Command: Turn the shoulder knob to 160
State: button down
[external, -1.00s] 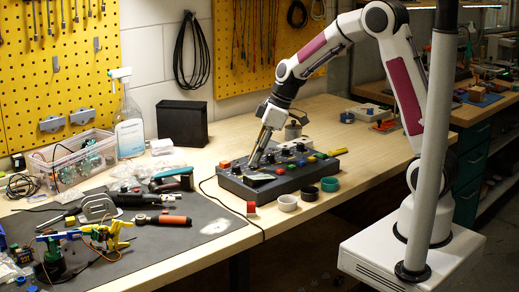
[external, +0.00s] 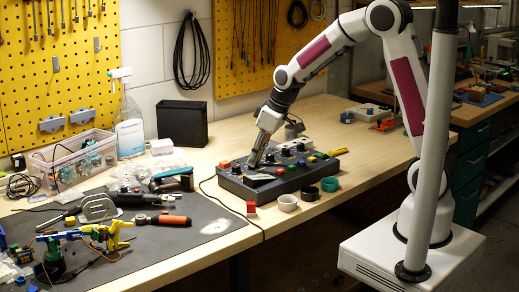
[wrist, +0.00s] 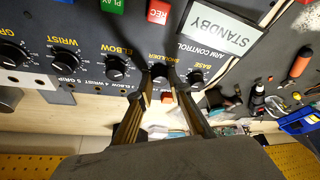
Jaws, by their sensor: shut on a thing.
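The dark control box (external: 280,187) sits on the wooden bench. In the wrist view its panel has a row of black knobs with white scales, labelled GRIP, WRIST, ELBOW, SHOULDER and BASE. The shoulder knob (wrist: 159,70) is between the elbow knob (wrist: 115,68) and the base knob (wrist: 196,77). My gripper (wrist: 163,82) is shut on the shoulder knob, one finger on each side; it also shows over the box in the external view (external: 254,163). The fingers cover most of the knob and its scale, so its pointer reading cannot be told.
A sign reading STANDBY (wrist: 222,32) and green and red buttons are on the panel. Tools lie on the mat (external: 190,240).

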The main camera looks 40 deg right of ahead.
jog(key=shift+m+h, duration=0.3)
jog(key=shift+m, duration=0.5)
jog(key=c, duration=1.9)
grip_release()
jog(key=shift+r, duration=0.1)
jog(key=shift+v, duration=5.95)
jog(key=shift+s, duration=0.1)
